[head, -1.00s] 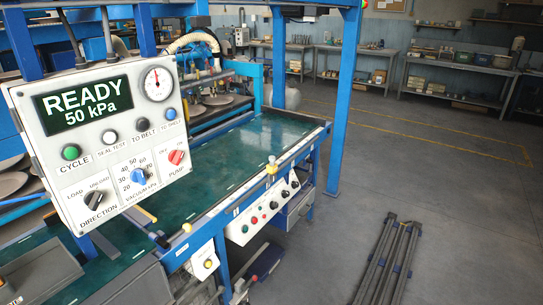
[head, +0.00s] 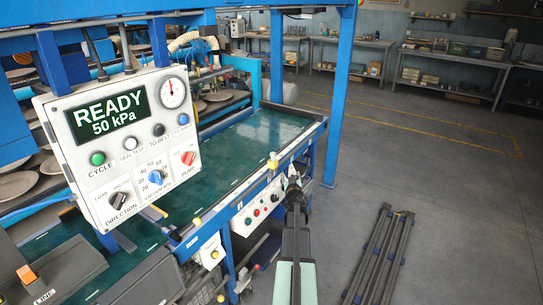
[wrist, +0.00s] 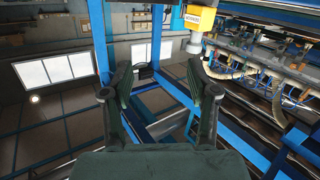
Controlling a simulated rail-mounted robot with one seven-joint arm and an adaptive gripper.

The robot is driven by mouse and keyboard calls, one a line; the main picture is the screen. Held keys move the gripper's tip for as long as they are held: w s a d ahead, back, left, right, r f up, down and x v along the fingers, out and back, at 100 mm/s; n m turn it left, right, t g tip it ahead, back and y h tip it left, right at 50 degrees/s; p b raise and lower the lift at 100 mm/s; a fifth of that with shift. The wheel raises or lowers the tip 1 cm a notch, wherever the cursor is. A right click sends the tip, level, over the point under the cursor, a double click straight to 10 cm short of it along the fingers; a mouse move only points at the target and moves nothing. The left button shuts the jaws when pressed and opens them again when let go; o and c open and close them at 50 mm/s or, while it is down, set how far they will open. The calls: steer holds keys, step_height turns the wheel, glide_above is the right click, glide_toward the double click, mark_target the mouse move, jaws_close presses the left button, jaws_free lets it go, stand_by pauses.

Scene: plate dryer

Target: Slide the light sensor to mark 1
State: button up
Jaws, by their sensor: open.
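A small yellow block (head: 272,161), which looks like the light sensor, sits on the rail along the front edge of the green belt in the head view. A yellow box with a label too small to read shows in the wrist view (wrist: 199,18), above a pale cylinder; it appears to be the same part. My gripper (head: 293,184) is just right of and nearer than the block in the head view. In the wrist view its two dark fingers (wrist: 160,82) are spread with nothing between them. The number of mark 1 cannot be read.
A control panel (head: 120,140) reading READY 50 kPa stands at left. The green belt (head: 255,145) runs behind the rail. A blue post (head: 341,95) rises beyond the rail. Folded dark stands (head: 378,255) lie on the floor at right.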

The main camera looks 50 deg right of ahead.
mark_target(274, 155)
steer(key=w+a+r+t+y, duration=0.1)
steer(key=w+a+r+t, duration=0.1)
steer(key=w+a+t, duration=0.1)
steer(key=shift+n, duration=0.3)
steer(key=p+x, duration=0.3)
steer(key=x, duration=1.4)
steer(key=shift+w+d+r+p, duration=0.2)
steer(key=shift+w+p, duration=0.15)
steer(key=shift+w, duration=0.05)
jaws_close()
